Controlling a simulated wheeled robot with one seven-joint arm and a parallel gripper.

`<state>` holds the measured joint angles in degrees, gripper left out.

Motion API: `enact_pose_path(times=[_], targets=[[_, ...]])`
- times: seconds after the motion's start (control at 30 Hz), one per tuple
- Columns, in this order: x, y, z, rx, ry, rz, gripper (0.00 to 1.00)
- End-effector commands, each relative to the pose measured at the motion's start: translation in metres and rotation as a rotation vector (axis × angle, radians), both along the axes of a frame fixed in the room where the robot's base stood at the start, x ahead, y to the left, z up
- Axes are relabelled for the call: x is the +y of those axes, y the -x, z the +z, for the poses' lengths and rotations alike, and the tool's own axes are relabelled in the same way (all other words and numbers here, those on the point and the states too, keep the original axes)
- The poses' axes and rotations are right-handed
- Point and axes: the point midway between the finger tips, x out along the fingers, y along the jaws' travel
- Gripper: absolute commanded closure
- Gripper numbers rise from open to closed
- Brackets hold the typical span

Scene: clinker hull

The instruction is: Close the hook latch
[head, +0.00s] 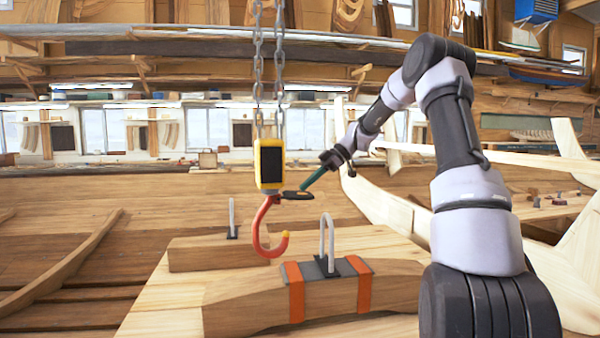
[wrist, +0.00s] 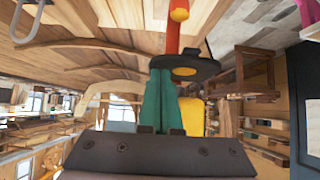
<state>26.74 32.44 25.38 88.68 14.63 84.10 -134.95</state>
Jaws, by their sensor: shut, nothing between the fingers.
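A red hook (head: 262,228) with a yellow tip hangs from a yellow block (head: 269,150) with a black panel. Its black latch (head: 297,195) sticks out to the right, well above the hook's tip, so the hook's mouth stands open. My gripper (head: 304,188) is shut, its teal fingers pointing down-left at the latch's outer part. In the wrist view the teal fingers (wrist: 162,66) end at the black latch (wrist: 196,69), which covers part of the red hook (wrist: 173,35). I cannot tell whether they touch.
Two chains (head: 280,70) hold the block. Below the hook, a timber (head: 240,306) with orange straps carries an upright metal loop (head: 328,243). Another timber (head: 205,254) with a loop (head: 232,216) lies behind. Pale hull ribs (head: 385,205) stand at right.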

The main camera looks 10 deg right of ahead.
Motion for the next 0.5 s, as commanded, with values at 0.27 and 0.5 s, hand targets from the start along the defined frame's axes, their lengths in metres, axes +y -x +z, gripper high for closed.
enact_pose_path(times=[0.27, 0.5], targets=[[-0.006, 0.0, -0.028, 0.001, -0.023, 0.002, 1.0], [-0.004, 0.0, -0.051, 0.001, -0.155, 0.002, 1.0]])
